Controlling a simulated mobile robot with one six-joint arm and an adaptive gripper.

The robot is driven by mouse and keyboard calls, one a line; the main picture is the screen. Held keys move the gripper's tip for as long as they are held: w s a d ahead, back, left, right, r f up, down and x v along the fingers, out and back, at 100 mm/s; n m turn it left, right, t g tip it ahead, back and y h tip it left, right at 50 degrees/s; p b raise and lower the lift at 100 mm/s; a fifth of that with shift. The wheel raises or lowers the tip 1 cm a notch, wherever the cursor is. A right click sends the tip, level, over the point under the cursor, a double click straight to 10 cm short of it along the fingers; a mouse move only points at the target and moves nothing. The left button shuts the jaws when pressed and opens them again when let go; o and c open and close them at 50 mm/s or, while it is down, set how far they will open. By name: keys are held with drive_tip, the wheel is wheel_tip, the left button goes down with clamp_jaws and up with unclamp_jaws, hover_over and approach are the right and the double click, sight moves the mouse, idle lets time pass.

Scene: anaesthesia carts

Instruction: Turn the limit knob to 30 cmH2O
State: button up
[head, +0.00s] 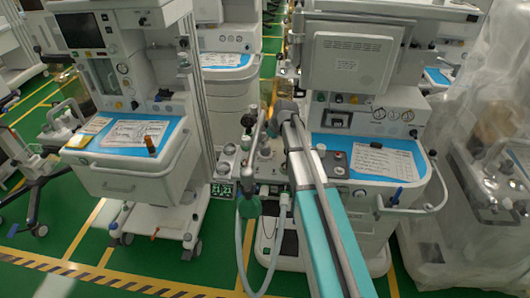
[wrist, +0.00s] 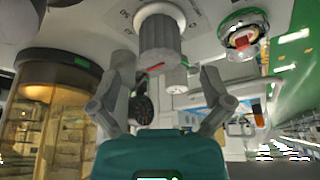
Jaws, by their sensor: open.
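In the wrist view, a grey ribbed knob (wrist: 160,40) sits at top centre, set in a pale housing with small dark markings around it. It looks like the limit knob. A short red mark shows at its end; its reading is too small to tell. My gripper (wrist: 165,78) is open and empty. Its two grey fingers stand to the left and right of the knob's near end, apart from it. How deep the fingers reach is unclear. In the head view, my arm covers the knob's surroundings, and the fingers cannot be made out.
An amber canister (wrist: 45,110) stands close on the left in the wrist view. A green-ringed round fitting (wrist: 242,38) is at upper right. In the head view, a grey breathing hose (head: 240,250) hangs beside my arm. Another cart's blue worktop (head: 90,146) is at left.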

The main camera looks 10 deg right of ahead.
sight(267, 145)
drive_tip(key=shift+b+x, duration=1.95)
drive_tip(key=shift+x, duration=0.55)
drive_tip(key=c, duration=1.1)
drive_tip(key=shift+c, duration=0.2)
drive_tip(key=shift+w+d+n, duration=0.1)
drive_tip(key=shift+n, duration=0.2)
drive_tip(key=shift+n+g+y, duration=0.4)
drive_tip(key=shift+n, duration=0.8)
